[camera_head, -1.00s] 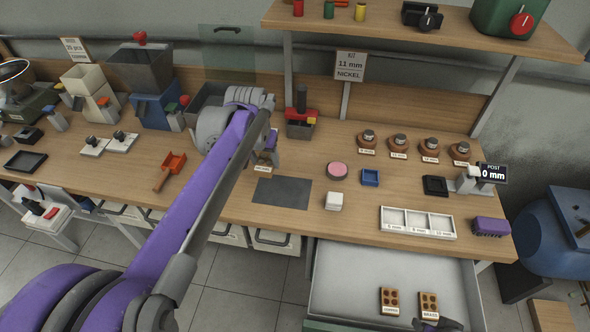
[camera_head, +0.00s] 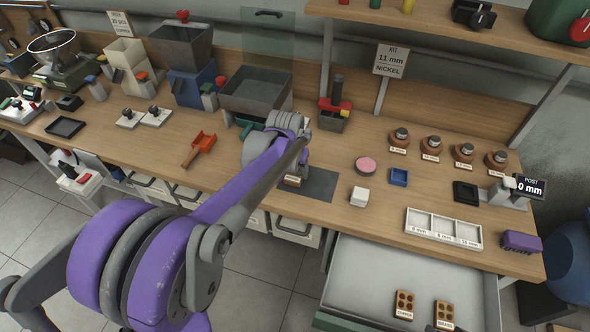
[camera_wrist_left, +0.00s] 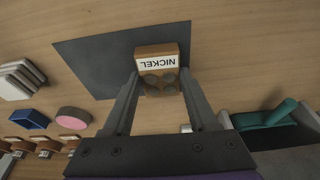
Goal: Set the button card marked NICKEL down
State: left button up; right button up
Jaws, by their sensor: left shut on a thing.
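The button card marked NICKEL (camera_wrist_left: 162,63) is a small brown block with a white label and several grey buttons. My left gripper (camera_wrist_left: 161,80) is shut on it, one finger on each side. In the head view the card (camera_head: 292,181) shows just below my left gripper, at the left part of a dark grey mat (camera_head: 320,186). In the left wrist view the card overlaps the mat (camera_wrist_left: 90,52) near one of its edges. I cannot tell whether the card touches the mat. My right gripper is not in view.
Right of the mat are a white block stack (camera_head: 359,197), a pink disc (camera_head: 366,165) and a blue tray (camera_head: 398,177). An orange scoop (camera_head: 200,146) lies to the left. An open drawer (camera_head: 370,270) below holds two cards marked COPPER and BRASS. Most of the mat is bare.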

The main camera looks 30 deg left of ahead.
aim_at(291, 181)
pick_arm(q)
jog(key=shift+f, duration=0.1)
jog(key=o, duration=1.3)
jog(key=shift+o, duration=0.2)
jog(key=shift+r, duration=0.2)
jog(key=a+p+v, duration=0.1)
jog(key=v, duration=1)
jog(key=s+d+f+m+t, duration=0.1)
jog(key=s+d+f, duration=0.3)
jog(key=s, duration=0.5)
jog(key=s+d+f+m+t, duration=0.1)
jog(key=s+d+f, duration=0.4)
jog(key=s+d, duration=0.3)
jog(key=shift+s+d+f+h, duration=0.3)
jog(key=shift+s+f, duration=0.05)
jog(key=shift+s, duration=0.1)
